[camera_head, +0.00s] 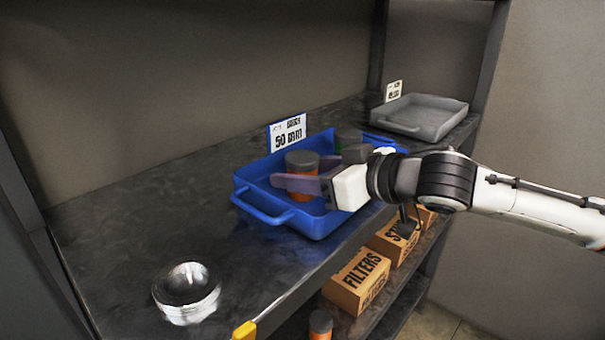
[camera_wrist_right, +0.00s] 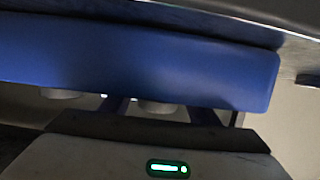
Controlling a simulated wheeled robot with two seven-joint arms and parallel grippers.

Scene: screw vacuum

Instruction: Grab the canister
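An orange canister with a dark grey lid (camera_head: 302,162) stands upright in the blue tray (camera_head: 265,214) on the shelf. A second canister with a green body (camera_head: 347,138) stands behind it to the right, partly hidden by my gripper. My right gripper (camera_head: 318,172) reaches in from the right, low over the tray, with its fingers apart. One finger crosses in front of the orange canister and hides part of its body; the other is at its right rear. Contact cannot be seen. In the right wrist view the blue tray wall (camera_wrist_right: 140,60) fills the upper part. My left gripper is not in view.
A "50 mm" label (camera_head: 288,134) stands behind the blue tray. An empty grey tray (camera_head: 425,116) is at the back right. A shiny round bowl-like object (camera_head: 187,287) sits at front left. Boxes marked "FILTERS" (camera_head: 357,280) and another canister (camera_head: 320,323) are lower down.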

